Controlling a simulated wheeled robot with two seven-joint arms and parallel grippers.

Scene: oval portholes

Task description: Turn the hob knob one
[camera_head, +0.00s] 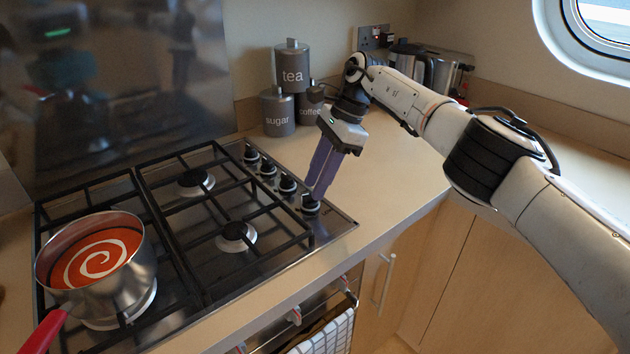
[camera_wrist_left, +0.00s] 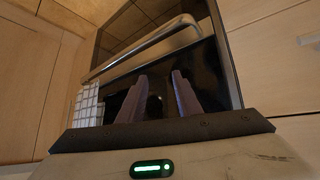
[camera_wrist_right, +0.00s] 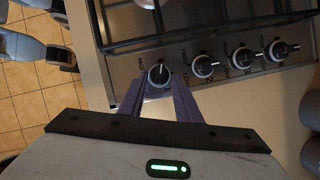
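The hob (camera_head: 170,226) has a row of black knobs along its right side. The front knob (camera_head: 309,205) sits at the hob's front right corner. In the right wrist view this knob (camera_wrist_right: 158,75) lies just beyond and between my right fingertips, its grip bar nearly upright. My right gripper (camera_head: 316,190) points down at it, with its purple fingers apart; whether they touch the knob is unclear. Three more knobs show in the right wrist view: one (camera_wrist_right: 204,66), another (camera_wrist_right: 242,57) and a third (camera_wrist_right: 279,50). My left gripper (camera_wrist_left: 160,80) is open and empty, low before the oven front.
A pot of red soup (camera_head: 92,252) stands on the front left burner, its red handle (camera_head: 44,332) toward the front. An oven handle (camera_wrist_left: 145,45) and checked towel (camera_wrist_left: 88,106) are near my left gripper.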

